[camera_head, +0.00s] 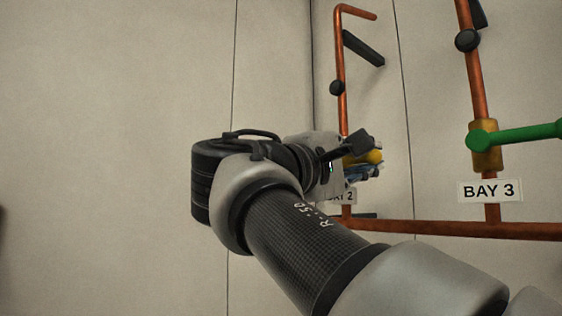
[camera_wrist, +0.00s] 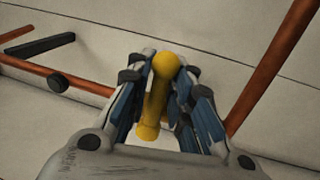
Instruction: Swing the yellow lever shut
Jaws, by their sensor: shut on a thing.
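The yellow lever (camera_wrist: 157,95) lies between the two fingers of my gripper (camera_wrist: 160,92) in the wrist view. Its rounded end points up the picture, and the fingers close on it from both sides. In the head view, a bit of the yellow lever (camera_head: 373,157) shows beside my gripper (camera_head: 362,165), in front of the BAY 2 pipe. My gripper and wrist hide most of the lever and its valve body there.
A copper pipe (camera_head: 341,62) with a black handle (camera_head: 363,47) rises behind my gripper. To the right, a green lever (camera_head: 525,134) sits on the pipe above the BAY 3 sign (camera_head: 489,191). A horizontal copper pipe (camera_head: 450,228) runs below. The left wall is bare.

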